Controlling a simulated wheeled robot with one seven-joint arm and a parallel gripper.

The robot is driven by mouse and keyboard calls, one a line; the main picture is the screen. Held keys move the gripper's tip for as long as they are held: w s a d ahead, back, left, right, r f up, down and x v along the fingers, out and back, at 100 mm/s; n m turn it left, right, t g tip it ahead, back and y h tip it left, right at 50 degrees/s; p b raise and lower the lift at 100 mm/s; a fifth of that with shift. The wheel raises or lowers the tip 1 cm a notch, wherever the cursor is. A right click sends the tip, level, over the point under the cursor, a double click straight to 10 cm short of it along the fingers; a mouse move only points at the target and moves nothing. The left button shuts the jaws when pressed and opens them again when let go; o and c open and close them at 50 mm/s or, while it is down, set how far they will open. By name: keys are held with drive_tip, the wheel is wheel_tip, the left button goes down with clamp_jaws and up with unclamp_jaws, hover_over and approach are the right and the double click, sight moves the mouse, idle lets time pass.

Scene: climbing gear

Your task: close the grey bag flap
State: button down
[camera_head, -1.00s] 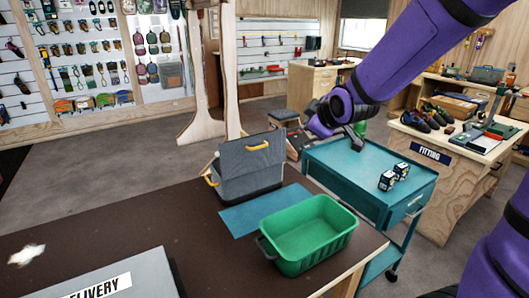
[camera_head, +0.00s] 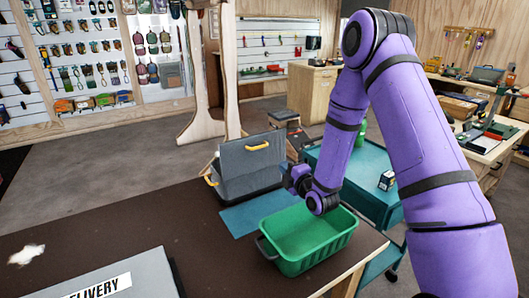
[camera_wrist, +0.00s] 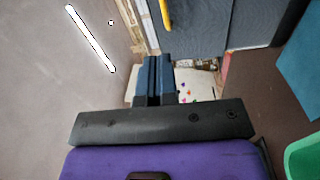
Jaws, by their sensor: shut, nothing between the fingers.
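The grey bag (camera_head: 235,183) stands on the dark brown table, at the edge of a blue mat (camera_head: 243,219). Its grey flap (camera_head: 236,163) stands raised at the back, with a yellow handle (camera_head: 258,146) on it. Another yellow handle shows at the bag's left side. My gripper (camera_head: 289,178) is just right of the bag, and its fingertips are hard to make out there. In the wrist view my gripper (camera_wrist: 155,72) is shut and empty, beside a grey panel of the bag (camera_wrist: 225,25). Whether they touch cannot be told.
A green bin (camera_head: 300,244) stands below my wrist, at the table's right edge. A teal cart (camera_head: 375,165) is behind my arm. A grey delivery box (camera_head: 95,275) lies at the front left. The table's left middle is mostly clear.

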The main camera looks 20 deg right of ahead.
sight(261, 147)
drive_tip(key=shift+n+t, duration=0.3)
drive_tip(key=shift+t, duration=0.1)
drive_tip(key=x, duration=0.4)
drive_tip(key=f+x, duration=0.1)
drive_tip(key=x, duration=0.8)
drive_tip(key=shift+w+a+f, duration=0.15)
drive_tip(key=shift+f, duration=0.3)
drive_tip(key=shift+r, duration=0.1)
